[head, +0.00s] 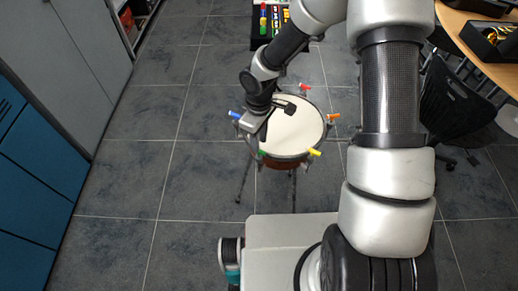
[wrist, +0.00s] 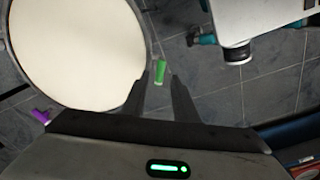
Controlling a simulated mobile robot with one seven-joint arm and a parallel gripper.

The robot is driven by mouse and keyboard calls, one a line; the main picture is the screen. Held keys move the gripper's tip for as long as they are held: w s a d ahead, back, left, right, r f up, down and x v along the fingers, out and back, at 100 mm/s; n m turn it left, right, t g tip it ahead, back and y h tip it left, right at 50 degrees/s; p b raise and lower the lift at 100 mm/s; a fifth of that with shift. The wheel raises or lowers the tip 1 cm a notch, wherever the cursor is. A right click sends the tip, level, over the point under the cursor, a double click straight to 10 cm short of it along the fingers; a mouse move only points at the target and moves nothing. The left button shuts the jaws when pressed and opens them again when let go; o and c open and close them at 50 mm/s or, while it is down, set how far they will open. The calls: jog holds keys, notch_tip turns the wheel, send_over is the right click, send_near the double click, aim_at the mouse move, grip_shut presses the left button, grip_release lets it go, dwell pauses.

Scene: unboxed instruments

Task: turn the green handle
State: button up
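A round drum with a cream top (head: 296,128) stands on legs, with coloured handles around its rim. The green handle (head: 262,153) is at the drum's near left edge in the head view. In the wrist view the green handle (wrist: 161,71) appears between my fingertips, with a gap on each side. My gripper (wrist: 161,77) is open and holds nothing. Whether the fingertips are level with the handle in depth, I cannot tell. In the head view my gripper (head: 259,140) is over the drum's left rim, just above the green handle.
A blue handle (head: 235,115), a yellow handle (head: 315,153), an orange handle (head: 334,116) and a red handle (head: 304,87) sit around the rim. A purple handle (wrist: 41,116) shows in the wrist view. A black chair (head: 455,105) stands right. Tiled floor left is clear.

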notch_tip(320, 180, down, 5)
dwell(0.3)
grip_shut()
